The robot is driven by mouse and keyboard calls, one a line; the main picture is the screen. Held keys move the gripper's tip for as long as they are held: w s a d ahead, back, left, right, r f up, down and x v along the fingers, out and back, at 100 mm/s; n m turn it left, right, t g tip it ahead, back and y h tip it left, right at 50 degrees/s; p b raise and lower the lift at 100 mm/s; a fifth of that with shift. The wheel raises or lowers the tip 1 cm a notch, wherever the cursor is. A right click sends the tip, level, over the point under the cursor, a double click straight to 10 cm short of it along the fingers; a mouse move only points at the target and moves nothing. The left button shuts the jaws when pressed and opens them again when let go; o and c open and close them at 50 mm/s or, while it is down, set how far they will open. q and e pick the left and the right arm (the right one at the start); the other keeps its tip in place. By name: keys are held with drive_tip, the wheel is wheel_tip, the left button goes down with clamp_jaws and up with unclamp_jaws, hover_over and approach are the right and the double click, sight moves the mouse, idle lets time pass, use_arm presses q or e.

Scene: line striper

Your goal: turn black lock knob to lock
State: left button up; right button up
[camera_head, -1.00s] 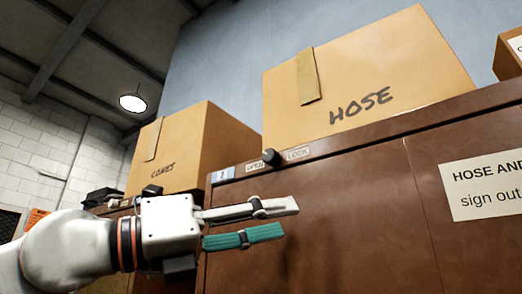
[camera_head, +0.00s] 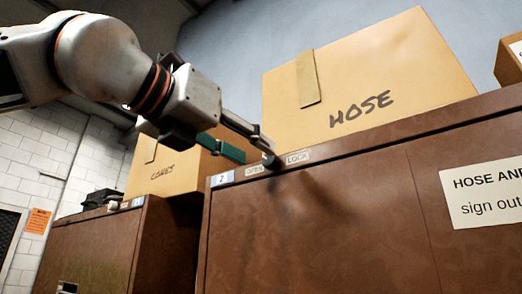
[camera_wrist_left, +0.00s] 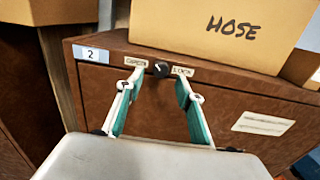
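The black lock knob (camera_head: 271,162) sits on the top front edge of the brown cabinet (camera_head: 320,220), between a small OPEN label (camera_head: 254,170) and a LOCK label (camera_head: 297,157). In the left wrist view the knob (camera_wrist_left: 161,69) shows a small light mark, but I cannot tell its exact direction. My left gripper (camera_head: 255,152) comes in from the upper left, its tips close to the knob. In the left wrist view the gripper (camera_wrist_left: 159,79) is open, with the knob seen between its teal-padded fingers. I cannot tell whether either finger touches it. My right gripper is not in view.
A HOSE box (camera_head: 365,75) stands on the cabinet just behind the knob. A CONES box (camera_head: 165,172) stands on a second brown cabinet (camera_head: 90,250) at the left. A blue 2 tag (camera_head: 222,178) and a paper sign (camera_head: 485,190) are on the cabinet's front.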

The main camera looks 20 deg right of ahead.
sight(267, 159)
use_arm(q)
drive_tip(key=shift+p+x, duration=0.45)
drive_tip(key=shift+x, duration=1.4)
clamp_jaws()
